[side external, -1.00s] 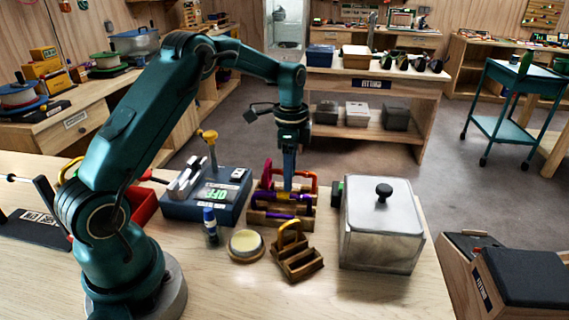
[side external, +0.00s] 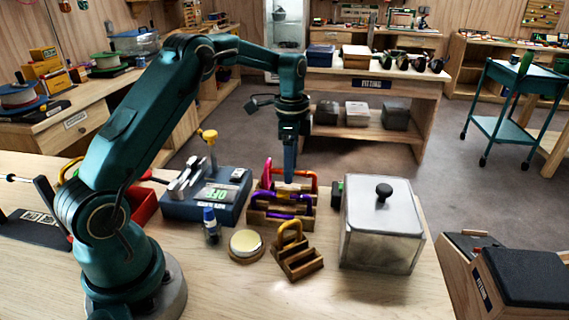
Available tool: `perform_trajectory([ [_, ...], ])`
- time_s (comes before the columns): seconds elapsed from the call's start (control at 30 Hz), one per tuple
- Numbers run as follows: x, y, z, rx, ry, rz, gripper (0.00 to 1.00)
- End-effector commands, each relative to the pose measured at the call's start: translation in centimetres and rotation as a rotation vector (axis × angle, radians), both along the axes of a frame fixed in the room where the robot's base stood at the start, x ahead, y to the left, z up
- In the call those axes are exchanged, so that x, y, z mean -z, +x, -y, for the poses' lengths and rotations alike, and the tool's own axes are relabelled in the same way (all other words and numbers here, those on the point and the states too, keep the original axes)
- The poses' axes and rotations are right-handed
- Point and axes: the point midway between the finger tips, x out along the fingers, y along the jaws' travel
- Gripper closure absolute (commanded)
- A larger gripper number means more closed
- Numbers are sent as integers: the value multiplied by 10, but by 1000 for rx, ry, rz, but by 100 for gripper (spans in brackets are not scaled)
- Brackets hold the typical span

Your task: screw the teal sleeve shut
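A wooden rack (side external: 258,217) stands on the bench in the side external view and holds several carabiners. A red one (side external: 312,178) is at its back right, a magenta one (side external: 267,169) at its back left, and purple parts (side external: 268,198) lie across its middle and front. My gripper (side external: 290,181) points straight down over the rack, its tip just above or among the carabiners. Its fingers are too small to tell whether they are open or shut. I cannot make out a teal sleeve on any carabiner; it may be hidden or too small.
A small wooden holder (side external: 300,265) with a yellow carabiner (side external: 290,231) stands in front. A round pad (side external: 246,244), a blue-capped bottle (side external: 211,225) and a blue scale-like device (side external: 228,209) are left. A lidded bin (side external: 382,245) stands close on the right. The bench's front right is clear.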

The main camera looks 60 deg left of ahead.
Motion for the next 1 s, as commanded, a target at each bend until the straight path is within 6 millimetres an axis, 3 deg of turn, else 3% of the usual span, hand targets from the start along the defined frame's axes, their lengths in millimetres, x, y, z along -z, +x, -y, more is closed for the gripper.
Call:
perform_trajectory([
  [0.4, -13, 1, 0, 0, 1, 4, 45],
  [1.0, -14, -9, 9, 0, 1, 2, 45],
])
